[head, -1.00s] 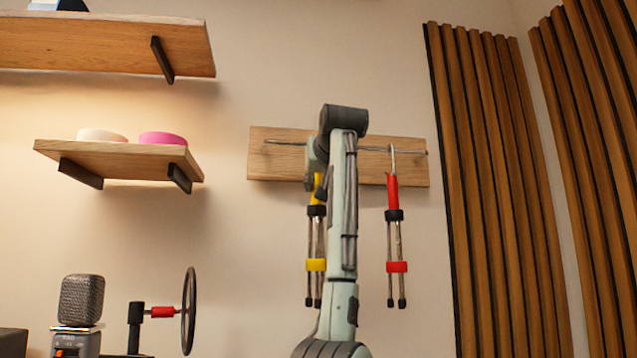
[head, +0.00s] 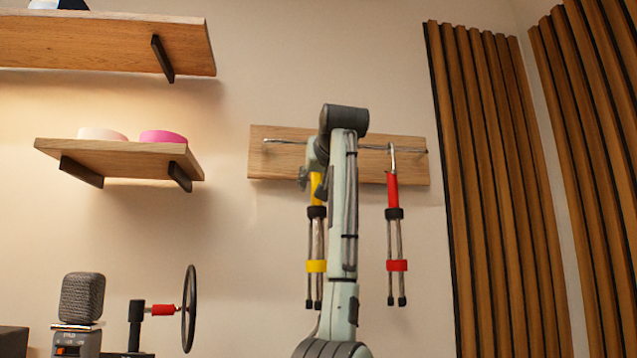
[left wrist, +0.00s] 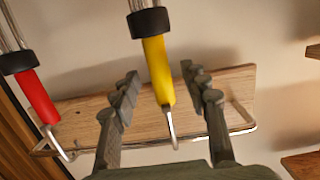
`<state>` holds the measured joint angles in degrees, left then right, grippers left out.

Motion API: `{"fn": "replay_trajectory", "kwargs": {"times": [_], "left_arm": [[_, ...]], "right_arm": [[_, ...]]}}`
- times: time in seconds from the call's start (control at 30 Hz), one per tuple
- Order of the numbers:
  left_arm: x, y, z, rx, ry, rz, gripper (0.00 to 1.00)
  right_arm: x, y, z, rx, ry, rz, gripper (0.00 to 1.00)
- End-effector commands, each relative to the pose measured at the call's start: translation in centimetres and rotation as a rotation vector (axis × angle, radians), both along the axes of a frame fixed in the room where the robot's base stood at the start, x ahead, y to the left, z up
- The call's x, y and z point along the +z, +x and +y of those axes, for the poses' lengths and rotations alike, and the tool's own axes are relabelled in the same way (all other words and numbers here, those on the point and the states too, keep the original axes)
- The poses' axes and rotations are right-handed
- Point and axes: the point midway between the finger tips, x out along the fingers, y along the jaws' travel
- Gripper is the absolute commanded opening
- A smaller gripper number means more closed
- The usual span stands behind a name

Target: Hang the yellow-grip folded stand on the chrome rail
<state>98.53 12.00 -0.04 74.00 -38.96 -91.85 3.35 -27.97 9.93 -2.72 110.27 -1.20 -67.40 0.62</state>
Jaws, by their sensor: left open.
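The folded stand with the yellow grip (head: 316,190) hangs upright in front of the wooden wall board, partly behind my left arm in the head view. In the left wrist view, its yellow grip (left wrist: 158,72) lies between the spread fingers of my left gripper (left wrist: 160,78), with a gap on both sides. Its metal hook reaches the chrome rail (left wrist: 238,128); whether it loops over the rail is hard to see. The rail (head: 285,142) also shows in the head view. My right gripper is out of view.
A red-grip folded stand (head: 392,190) hangs on the rail to the right. Wooden shelves (head: 110,150) are on the left wall. A microphone (head: 82,298) and a black ring on a red-grip mount (head: 188,308) stand lower left. Slatted panels (head: 490,180) are at right.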

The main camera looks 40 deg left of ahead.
Motion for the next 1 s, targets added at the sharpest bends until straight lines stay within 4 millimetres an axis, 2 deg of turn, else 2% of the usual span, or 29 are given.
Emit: {"fn": "replay_trajectory", "kwargs": {"times": [0.17, 0.4, 0.6, 0.8, 1.0], "left_arm": [[0.4, -1.1, -1.4, -0.001, 0.003, -0.005, 0.45], [1.3, -4.3, -5.4, -0.003, 0.004, -0.008, 0.45], [1.8, -6.5, -8.0, -0.002, 0.003, -0.007, 0.45], [2.0, -7.4, -9.2, -0.001, 0.004, -0.005, 0.45], [2.0, -7.5, -9.3, 0.000, 0.003, -0.004, 0.45]], "right_arm": [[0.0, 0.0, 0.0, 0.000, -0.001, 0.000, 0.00], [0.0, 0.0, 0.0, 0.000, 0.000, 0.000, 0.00], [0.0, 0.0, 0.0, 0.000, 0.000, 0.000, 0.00], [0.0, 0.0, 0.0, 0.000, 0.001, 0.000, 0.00], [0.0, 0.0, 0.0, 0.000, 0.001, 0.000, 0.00]]}}
